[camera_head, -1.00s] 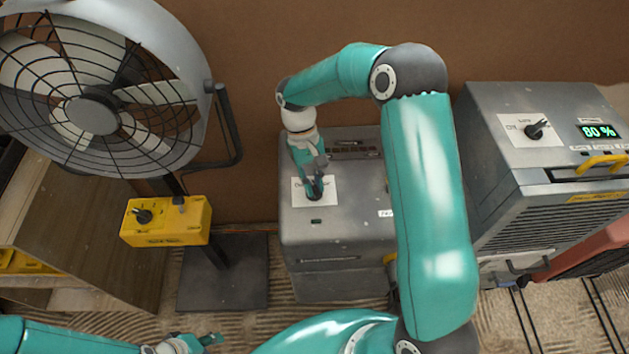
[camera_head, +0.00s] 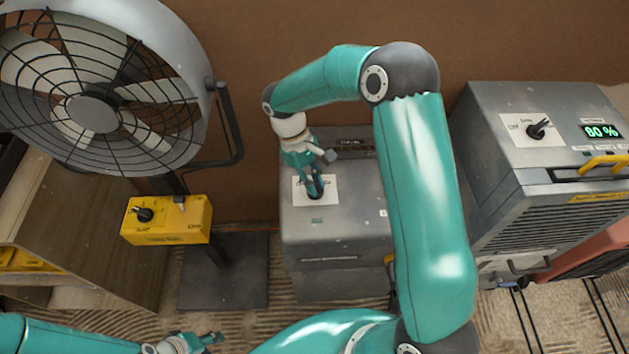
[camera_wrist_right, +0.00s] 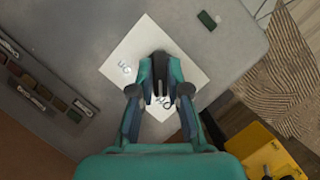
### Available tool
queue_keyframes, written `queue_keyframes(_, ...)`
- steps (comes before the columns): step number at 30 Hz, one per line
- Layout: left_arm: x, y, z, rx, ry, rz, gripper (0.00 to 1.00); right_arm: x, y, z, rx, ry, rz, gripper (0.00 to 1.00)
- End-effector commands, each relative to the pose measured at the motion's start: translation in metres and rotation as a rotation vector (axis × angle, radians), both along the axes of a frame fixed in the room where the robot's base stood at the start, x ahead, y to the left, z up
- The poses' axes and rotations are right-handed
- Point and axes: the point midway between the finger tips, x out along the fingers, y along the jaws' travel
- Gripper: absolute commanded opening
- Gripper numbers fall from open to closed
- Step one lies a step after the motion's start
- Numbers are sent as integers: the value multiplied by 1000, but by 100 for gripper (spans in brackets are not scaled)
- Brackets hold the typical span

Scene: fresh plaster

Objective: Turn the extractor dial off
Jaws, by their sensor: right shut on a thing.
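The middle grey unit (camera_head: 335,225) has a white label plate (camera_head: 330,188) on its top, with a black dial (camera_head: 316,194) on it. My right gripper (camera_head: 314,187) points down onto this dial. In the right wrist view, the fingers of my right gripper (camera_wrist_right: 160,80) are shut on the black dial (camera_wrist_right: 159,64), over the white plate (camera_wrist_right: 190,62). The fingers cover part of the dial and lettering, so its exact setting is hard to read. My left gripper (camera_head: 205,341) is low at the left, away from the units; its jaw opening is unclear.
A small dark green rectangle (camera_wrist_right: 207,20) sits on the unit's top. A large fan (camera_head: 95,110) and a yellow box with a black knob (camera_head: 165,220) stand left. Another grey machine (camera_head: 500,170) at right has a dial (camera_head: 538,130) and an 80 % display (camera_head: 601,131).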

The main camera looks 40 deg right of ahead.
Motion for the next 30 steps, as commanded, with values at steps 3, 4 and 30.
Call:
queue_keyframes(3,0,0,0,0,0,0,40,1,0,1,0,-3,3,0)
queue_keyframes(4,0,0,0,0,0,0,40,1,0,1,-1,-2,3,0)
queue_keyframes(30,0,0,1,0,0,0,40,20,5,46,-1,-5,1,41)
